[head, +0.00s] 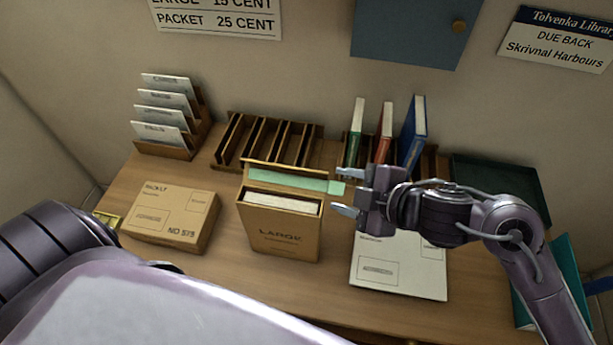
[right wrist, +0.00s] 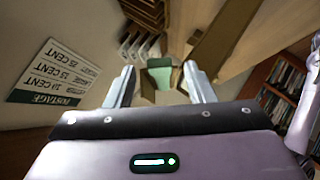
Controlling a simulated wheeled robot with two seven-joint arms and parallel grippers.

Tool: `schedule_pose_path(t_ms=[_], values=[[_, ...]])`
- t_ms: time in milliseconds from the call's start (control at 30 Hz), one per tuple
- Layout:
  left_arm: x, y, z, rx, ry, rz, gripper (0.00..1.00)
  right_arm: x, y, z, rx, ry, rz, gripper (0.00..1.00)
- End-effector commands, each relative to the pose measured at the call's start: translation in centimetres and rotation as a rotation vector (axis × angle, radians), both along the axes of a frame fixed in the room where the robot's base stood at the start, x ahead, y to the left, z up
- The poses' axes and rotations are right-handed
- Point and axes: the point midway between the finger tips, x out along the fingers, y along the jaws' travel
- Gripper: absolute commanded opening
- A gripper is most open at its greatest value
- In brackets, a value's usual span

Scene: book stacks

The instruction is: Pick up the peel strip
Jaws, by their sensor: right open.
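The pale green peel strip (head: 288,181) lies along the top of the open brown mailer marked LARGE (head: 275,240), below its raised back flap. Its right end sticks out past the mailer's right side. My right gripper (head: 348,191) is open and empty, just right of the mailer, with its fingers pointing left and the strip's free end close to the gap between them. In the right wrist view a green patch, likely the strip (right wrist: 160,76), shows between the spread fingertips. Whether the fingers touch it cannot be told. My left gripper is out of view.
A brown packet (head: 172,216) lies left of the mailer and a white package (head: 400,272) lies under my right arm. Behind stand an empty slotted rack (head: 265,142), several upright books (head: 386,130) and a dark tray (head: 500,185). Bare desk shows in front.

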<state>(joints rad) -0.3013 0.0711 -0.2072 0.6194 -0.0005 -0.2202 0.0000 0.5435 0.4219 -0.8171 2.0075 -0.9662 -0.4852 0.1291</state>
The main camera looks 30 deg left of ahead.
Motion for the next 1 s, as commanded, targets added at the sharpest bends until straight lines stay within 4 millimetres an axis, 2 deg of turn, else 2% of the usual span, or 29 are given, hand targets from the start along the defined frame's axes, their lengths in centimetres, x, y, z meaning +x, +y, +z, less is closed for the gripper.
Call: schedule_pose_path(t_ms=[133, 300, 600, 1000], values=[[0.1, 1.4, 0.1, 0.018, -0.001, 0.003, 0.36, 0.2, 0.5, -0.4, -0.001, 0.0, -0.001, 0.49], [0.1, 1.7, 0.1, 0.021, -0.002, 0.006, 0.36, 0.2, 0.5, -0.4, -0.001, -0.001, 0.0, 0.48], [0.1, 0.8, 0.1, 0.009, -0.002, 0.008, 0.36, 0.2, 0.5, -0.4, 0.0, -0.002, -0.001, 0.1], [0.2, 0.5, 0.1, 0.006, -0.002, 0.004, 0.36, 0.2, 0.5, -0.2, 0.0, -0.003, -0.001, 0.09]])
